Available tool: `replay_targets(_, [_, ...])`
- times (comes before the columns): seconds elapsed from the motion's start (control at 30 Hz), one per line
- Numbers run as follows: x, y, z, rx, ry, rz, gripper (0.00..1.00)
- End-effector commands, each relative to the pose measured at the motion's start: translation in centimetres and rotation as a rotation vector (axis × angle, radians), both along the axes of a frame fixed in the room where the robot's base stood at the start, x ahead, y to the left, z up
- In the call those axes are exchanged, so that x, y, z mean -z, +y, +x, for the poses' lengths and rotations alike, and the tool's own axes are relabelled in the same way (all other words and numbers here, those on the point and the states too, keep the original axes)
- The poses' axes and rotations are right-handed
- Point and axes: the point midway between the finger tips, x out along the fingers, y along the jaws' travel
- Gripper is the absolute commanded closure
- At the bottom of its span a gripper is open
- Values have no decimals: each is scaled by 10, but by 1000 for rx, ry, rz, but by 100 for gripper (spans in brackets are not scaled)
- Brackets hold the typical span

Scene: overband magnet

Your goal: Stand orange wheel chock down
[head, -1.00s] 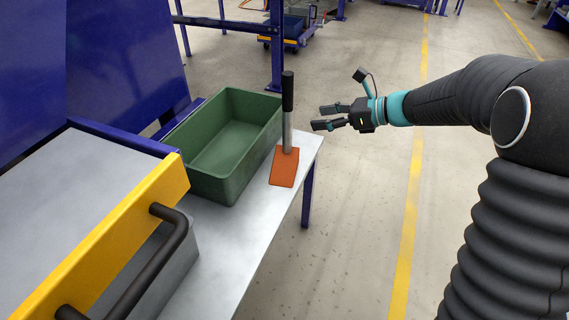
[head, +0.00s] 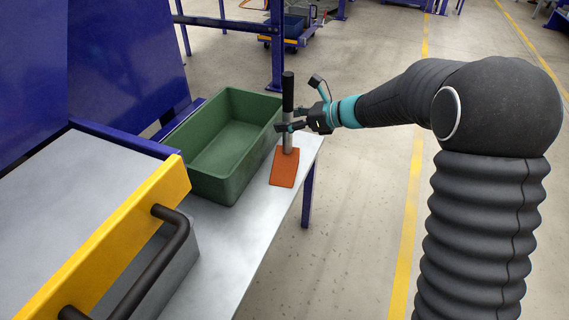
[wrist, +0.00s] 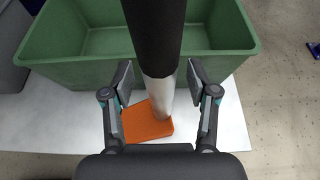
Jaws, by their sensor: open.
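The orange wheel chock (head: 284,168) stands on the grey table, its metal post upright and topped by a black grip (head: 288,92). My gripper (head: 288,127) is at the post from the right, below the black grip. In the wrist view my gripper (wrist: 160,85) is open, with one finger on each side of the metal post (wrist: 160,92). Gaps show between the post and both fingers. The orange base (wrist: 147,122) shows below, between the fingers.
A green bin (head: 222,145) stands on the table directly left of the chock. A yellow-edged box with a dark handle (head: 165,250) is at the near left. The table's right edge (head: 262,262) runs close to the chock, with open floor beyond.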

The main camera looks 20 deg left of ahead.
Motion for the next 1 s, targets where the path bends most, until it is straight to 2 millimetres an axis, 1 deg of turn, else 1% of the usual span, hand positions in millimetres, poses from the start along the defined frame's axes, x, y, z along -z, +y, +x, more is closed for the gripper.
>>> replay_targets(0.13, [0, -1, 0, 1, 0, 0, 41])
replay_targets(0.17, [0, -1, 0, 1, 0, 0, 46])
replay_targets(0.2, [0, -1, 0, 0, 0, 0, 56])
replay_targets(0.27, [0, -1, 0, 0, 0, 0, 71])
replay_targets(0.3, [0, -1, 0, 0, 0, 0, 81])
replay_targets(0.37, [0, -1, 0, 0, 0, 0, 96])
replay_targets(0.4, [0, -1, 0, 0, 0, 0, 100])
replay_targets(0.8, [-2, -1, 0, 0, -1, 2, 100])
replay_targets(1.0, [-14, -1, 0, 1, -2, 4, 100])
